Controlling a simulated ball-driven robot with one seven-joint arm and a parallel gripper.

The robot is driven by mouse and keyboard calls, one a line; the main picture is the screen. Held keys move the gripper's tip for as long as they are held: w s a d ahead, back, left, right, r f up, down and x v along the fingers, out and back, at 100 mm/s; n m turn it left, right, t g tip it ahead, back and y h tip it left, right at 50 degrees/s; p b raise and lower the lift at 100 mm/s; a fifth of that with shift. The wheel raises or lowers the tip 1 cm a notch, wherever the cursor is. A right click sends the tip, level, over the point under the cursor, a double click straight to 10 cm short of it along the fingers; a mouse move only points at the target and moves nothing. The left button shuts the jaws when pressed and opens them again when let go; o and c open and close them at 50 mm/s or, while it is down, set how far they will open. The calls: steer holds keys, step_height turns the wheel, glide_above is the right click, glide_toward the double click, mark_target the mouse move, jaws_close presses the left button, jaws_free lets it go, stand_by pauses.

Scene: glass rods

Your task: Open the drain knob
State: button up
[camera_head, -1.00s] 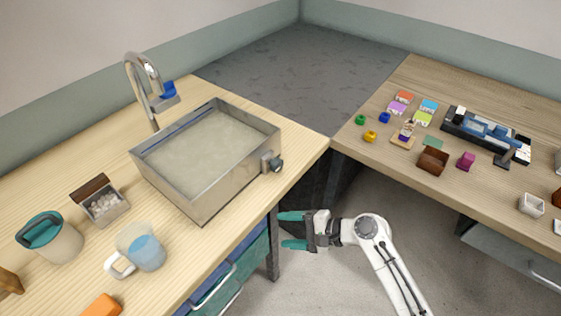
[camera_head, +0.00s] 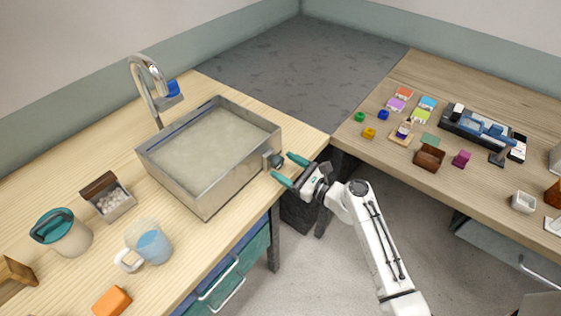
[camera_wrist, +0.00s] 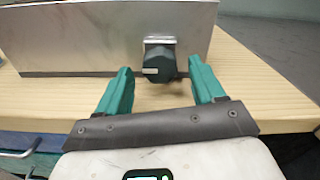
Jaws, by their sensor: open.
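The drain knob (camera_head: 276,160) is a dark knob on a metal fitting at the right-hand wall of the metal sink basin (camera_head: 196,186). In the wrist view the knob (camera_wrist: 158,66) is dark green with a light mark on its left face, and the basin wall (camera_wrist: 80,40) stands behind it. My gripper (camera_head: 284,168) is open, its green fingers pointing at the knob. In the wrist view my gripper (camera_wrist: 162,92) has one finger to each side of the knob, with gaps between; the knob looks a little beyond the fingertips. I see no contact.
The wooden counter edge (camera_wrist: 60,112) runs below the fingers. A faucet (camera_head: 148,88) with a blue part stands behind the basin. A jug (camera_head: 152,242), a teal-lidded container (camera_head: 70,240) and an orange block (camera_head: 112,301) are on the left counter. The right table (camera_head: 390,165) holds several small items.

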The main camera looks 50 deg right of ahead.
steer(key=shift+w, duration=1.25)
steer(key=shift+c, duration=0.3)
steer(key=c, duration=1)
